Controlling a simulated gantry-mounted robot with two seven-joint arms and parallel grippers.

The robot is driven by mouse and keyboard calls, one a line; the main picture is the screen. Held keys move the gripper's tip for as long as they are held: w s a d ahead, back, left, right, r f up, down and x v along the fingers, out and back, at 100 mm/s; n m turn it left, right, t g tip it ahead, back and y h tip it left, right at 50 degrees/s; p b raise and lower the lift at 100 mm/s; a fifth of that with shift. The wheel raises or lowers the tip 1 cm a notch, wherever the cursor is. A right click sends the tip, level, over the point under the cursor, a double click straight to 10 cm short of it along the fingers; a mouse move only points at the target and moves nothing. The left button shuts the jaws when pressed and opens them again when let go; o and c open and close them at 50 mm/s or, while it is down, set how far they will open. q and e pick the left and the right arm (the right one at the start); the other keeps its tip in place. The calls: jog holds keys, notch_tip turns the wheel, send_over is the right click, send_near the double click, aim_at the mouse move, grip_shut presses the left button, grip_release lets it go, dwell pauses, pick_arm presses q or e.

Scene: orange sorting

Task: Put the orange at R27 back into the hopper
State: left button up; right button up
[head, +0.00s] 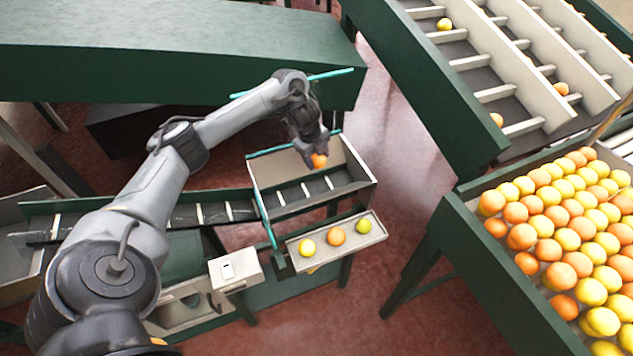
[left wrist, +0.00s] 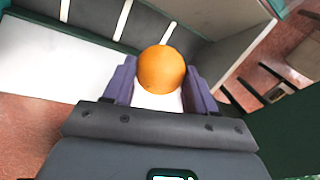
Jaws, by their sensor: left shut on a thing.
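My left gripper (head: 312,150) is shut on an orange (head: 319,161) above the far side of the open metal hopper (head: 262,172). In the left wrist view the orange (left wrist: 161,70) sits between the two purple fingers of the gripper (left wrist: 160,88). Below it are the hopper's pale walls and dark slatted floor (left wrist: 95,14). I see no R27 label that I can read. My right gripper is not in view.
A small tray (head: 292,258) in front of the hopper holds a yellow fruit, an orange one and a green one. A slatted conveyor (head: 180,217) runs left from the hopper. A large bin (head: 480,260) of citrus stands at right, below sloped lanes (head: 470,62).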

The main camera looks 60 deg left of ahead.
pick_arm(q)
jog(key=f+b, duration=0.1)
jog(key=f, duration=0.2)
jog(key=f+b, duration=0.2)
jog(key=f, duration=0.1)
jog(key=shift+d+f, duration=0.2)
jog(key=shift+f, duration=0.1)
jog(key=shift+a+f, duration=0.1)
jog(key=shift+f, duration=0.2)
jog(key=b+x, duration=0.1)
jog(key=x, duration=0.1)
jog(key=s+b+x, duration=0.1)
jog(key=x, duration=0.1)
jog(key=shift+f, duration=0.1)
jog(key=shift+w+a+f, duration=0.1)
jog(key=shift+a, duration=0.05)
jog(key=shift+f, duration=0.1)
jog(key=o, duration=1.1)
jog(key=shift+c, duration=0.2)
